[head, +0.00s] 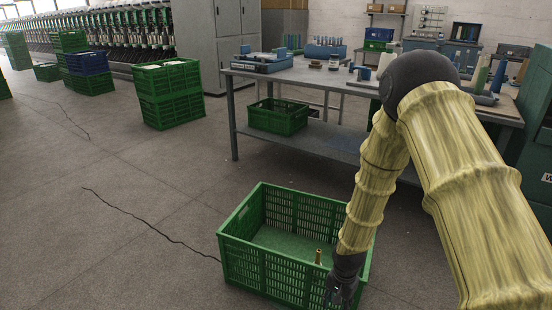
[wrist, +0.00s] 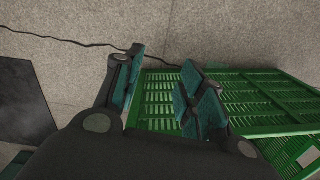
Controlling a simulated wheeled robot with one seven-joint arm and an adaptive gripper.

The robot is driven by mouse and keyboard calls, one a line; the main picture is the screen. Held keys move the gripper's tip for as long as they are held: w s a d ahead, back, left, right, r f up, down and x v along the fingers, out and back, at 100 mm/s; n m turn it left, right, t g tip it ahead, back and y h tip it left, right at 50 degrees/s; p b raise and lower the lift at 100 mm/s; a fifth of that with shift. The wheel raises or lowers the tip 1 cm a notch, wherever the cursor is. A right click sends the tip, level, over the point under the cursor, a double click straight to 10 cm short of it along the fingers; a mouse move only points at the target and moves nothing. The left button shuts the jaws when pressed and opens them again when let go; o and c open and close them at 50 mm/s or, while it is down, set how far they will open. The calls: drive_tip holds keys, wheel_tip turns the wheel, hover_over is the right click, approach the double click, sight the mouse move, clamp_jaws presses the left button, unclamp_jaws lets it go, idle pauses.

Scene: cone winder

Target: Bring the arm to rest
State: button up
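My arm, in yellowish sleeves, reaches down on the right side of the head view. My gripper (head: 342,288) is at the front right of the open green crate (head: 265,270) on the floor. The green slatted crate (wrist: 245,92) lies beyond and to the right of the fingers. A small brass-coloured tube (head: 318,257) shows at the crate's front wall, left of my gripper. I cannot tell whether the fingers touch the crate.
A grey workbench (head: 300,76) with blue and green items stands behind the crate. Another green crate (head: 278,116) sits on its lower shelf. Stacked green crates (head: 168,92) stand at the back left.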

drive_tip(key=s+d+f+n+b, duration=0.1)
drive_tip(key=s+f+n+b, duration=0.3)
drive_tip(key=s+f, duration=1.05)
drive_tip(key=s+d+f+n+b, duration=0.1)
drive_tip(key=s+n+b, duration=0.1)
drive_tip(key=s, duration=0.7)
drive_tip(key=s+d+f+n+b, duration=0.2)
drive_tip(key=s, duration=0.7)
wheel_tip(320, 180, up, 36)
drive_tip(key=p, duration=3.5)
drive_tip(key=shift+a+p, duration=0.2)
drive_tip(key=shift+p, duration=0.15)
drive_tip(key=shift+f, duration=0.1)
